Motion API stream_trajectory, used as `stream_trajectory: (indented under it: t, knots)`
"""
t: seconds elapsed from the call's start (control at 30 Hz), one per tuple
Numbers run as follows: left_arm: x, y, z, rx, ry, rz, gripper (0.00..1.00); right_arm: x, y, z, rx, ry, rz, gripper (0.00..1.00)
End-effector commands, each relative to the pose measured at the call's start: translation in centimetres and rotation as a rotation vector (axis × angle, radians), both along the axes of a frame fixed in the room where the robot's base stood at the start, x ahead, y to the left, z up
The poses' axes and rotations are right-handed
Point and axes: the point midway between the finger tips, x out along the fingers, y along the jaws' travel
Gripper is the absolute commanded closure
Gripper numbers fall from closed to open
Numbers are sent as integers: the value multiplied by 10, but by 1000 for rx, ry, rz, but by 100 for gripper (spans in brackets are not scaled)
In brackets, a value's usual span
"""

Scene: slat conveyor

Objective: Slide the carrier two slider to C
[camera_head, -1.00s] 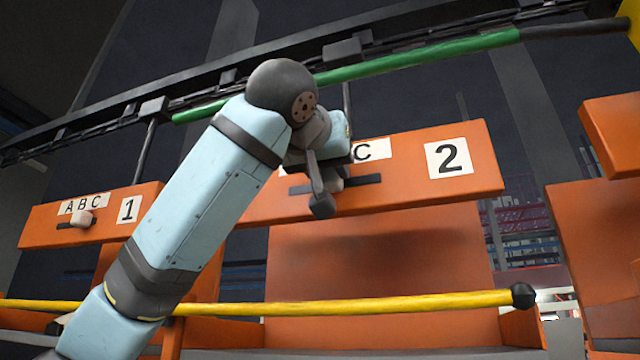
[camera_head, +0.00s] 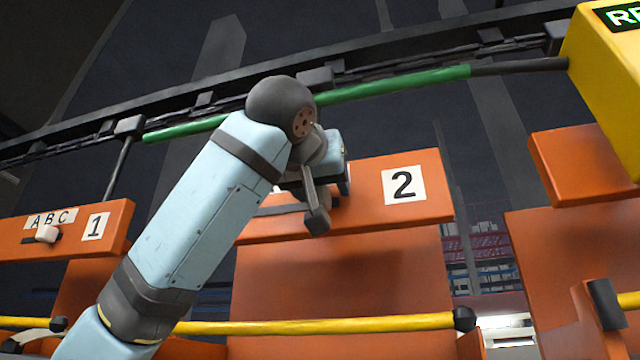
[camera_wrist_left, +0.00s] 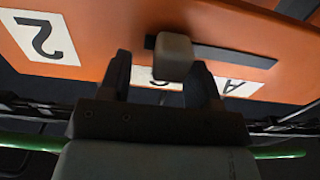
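The carrier two (camera_head: 370,218) is an orange panel with a white label "2", hanging in the middle of the head view. In the left wrist view its face (camera_wrist_left: 115,38) appears upside down. Its pale slider knob (camera_wrist_left: 174,57) stands in a dark slot (camera_wrist_left: 235,55), near the slot's C end. The letters A and C show; B is hidden. My left gripper (camera_wrist_left: 165,72) is open, one finger on each side of the knob. The right finger is close to the knob; contact is unclear. In the head view my left gripper (camera_head: 318,208) hides the knob. My right gripper is not visible.
Carrier one (camera_head: 70,230), with its own knob (camera_head: 46,234), hangs at left. A dark overhead rail with a green bar (camera_head: 400,85) runs above. A yellow bar (camera_head: 330,326) crosses low in front. A yellow box (camera_head: 608,75) is at upper right.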

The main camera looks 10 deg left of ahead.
Motion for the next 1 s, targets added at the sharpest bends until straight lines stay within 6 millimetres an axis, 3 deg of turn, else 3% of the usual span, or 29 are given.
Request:
stream_trajectory:
  t: [0.27,0.7,1.0]
  knots:
    - [-11,0,-1,0,-1,0,43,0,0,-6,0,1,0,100]
    - [-106,2,-3,1,-3,-1,43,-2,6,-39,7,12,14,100]
    - [-137,3,-1,1,0,-1,43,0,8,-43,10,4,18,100]
